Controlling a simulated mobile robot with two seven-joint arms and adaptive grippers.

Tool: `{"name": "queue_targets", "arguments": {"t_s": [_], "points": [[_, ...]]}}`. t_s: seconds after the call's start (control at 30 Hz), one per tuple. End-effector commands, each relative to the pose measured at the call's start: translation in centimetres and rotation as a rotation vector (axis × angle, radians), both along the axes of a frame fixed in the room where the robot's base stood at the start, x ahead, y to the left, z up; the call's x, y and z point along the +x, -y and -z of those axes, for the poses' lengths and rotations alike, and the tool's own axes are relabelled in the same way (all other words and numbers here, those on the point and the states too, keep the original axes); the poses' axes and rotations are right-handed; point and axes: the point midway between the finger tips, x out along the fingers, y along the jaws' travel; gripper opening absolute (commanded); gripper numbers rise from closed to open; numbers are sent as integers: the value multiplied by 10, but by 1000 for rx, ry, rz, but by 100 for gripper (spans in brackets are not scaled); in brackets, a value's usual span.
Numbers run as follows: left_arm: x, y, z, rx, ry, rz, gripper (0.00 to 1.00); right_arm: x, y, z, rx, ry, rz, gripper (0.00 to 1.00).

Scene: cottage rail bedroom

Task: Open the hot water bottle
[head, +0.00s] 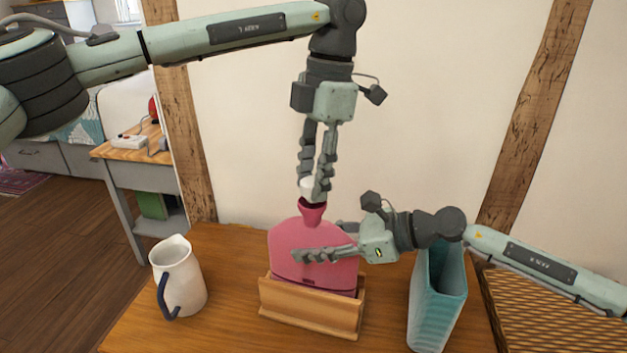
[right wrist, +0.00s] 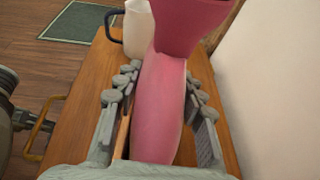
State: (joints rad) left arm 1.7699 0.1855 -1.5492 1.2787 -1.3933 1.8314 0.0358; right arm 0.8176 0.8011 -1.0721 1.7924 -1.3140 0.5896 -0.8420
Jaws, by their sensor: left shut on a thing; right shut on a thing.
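The pink hot water bottle (head: 290,243) stands upright in a wooden holder (head: 308,308), with its flared neck (head: 312,213) on top. My left gripper (head: 316,188) points down above the neck and is shut on a white stopper (head: 306,189). The stopper is at the neck's mouth; I cannot tell whether it is seated in it or just above. My right gripper (head: 318,245) comes from the right and is shut on the bottle's body, one finger across its front and the other behind. In the right wrist view, its fingers flank the bottle (right wrist: 160,110).
A white jug (head: 180,277) with a blue handle stands left of the holder on the wooden table (head: 228,240). A woven box (head: 545,310) is at the far right. The wall is close behind.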

Motion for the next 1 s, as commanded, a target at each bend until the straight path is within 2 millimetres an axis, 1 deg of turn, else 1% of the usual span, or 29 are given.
{"name": "queue_targets", "arguments": {"t_s": [0.23,0.63,0.77,0.9,1.0], "points": [[0,0,-8,-1,0,0,0,0,0,1,-1,0,0,0],[0,0,-11,-1,0,0,0,0,0,1,-1,0,0,0],[0,0,-23,0,2,0,0,0,0,1,-1,0,0,0],[0,0,-41,-1,2,-1,0,0,0,1,-1,0,0,0],[0,0,-49,-1,0,0,0,0,0,1,-1,0,0,0]]}}
